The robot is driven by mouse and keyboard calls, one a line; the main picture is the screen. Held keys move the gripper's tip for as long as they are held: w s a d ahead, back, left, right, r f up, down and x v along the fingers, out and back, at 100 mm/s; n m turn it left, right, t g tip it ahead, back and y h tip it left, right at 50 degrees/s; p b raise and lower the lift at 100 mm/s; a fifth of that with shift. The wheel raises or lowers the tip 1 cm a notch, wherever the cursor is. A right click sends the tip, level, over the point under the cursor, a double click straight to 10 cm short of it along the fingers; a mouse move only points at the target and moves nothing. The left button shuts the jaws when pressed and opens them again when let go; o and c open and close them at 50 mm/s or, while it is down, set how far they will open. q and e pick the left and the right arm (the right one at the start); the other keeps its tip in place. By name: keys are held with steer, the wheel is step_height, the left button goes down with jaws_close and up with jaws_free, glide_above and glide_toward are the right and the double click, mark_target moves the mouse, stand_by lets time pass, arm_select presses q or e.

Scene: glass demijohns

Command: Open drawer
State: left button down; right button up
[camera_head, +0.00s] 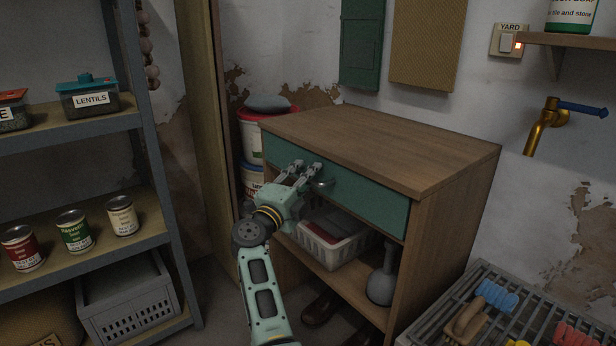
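The green drawer (368,199) sits at the top of a wooden cabinet (385,142), and its front looks flush with the frame. A rounded metal handle (321,184) is on the middle of the drawer front. I cannot tell whether a finger touches the drawer front or the handle.
Below the drawer, an open shelf holds a white basket (330,240) and a grey long-necked object (383,278). A metal rack (430,330) stands at the lower right. A shelf unit with cans and a lentils box (90,97) stands left. Buckets (250,135) stand behind the cabinet's left side.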

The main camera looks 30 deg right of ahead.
jaws_close()
steer(key=shift+f, duration=0.1)
stand_by(0.5)
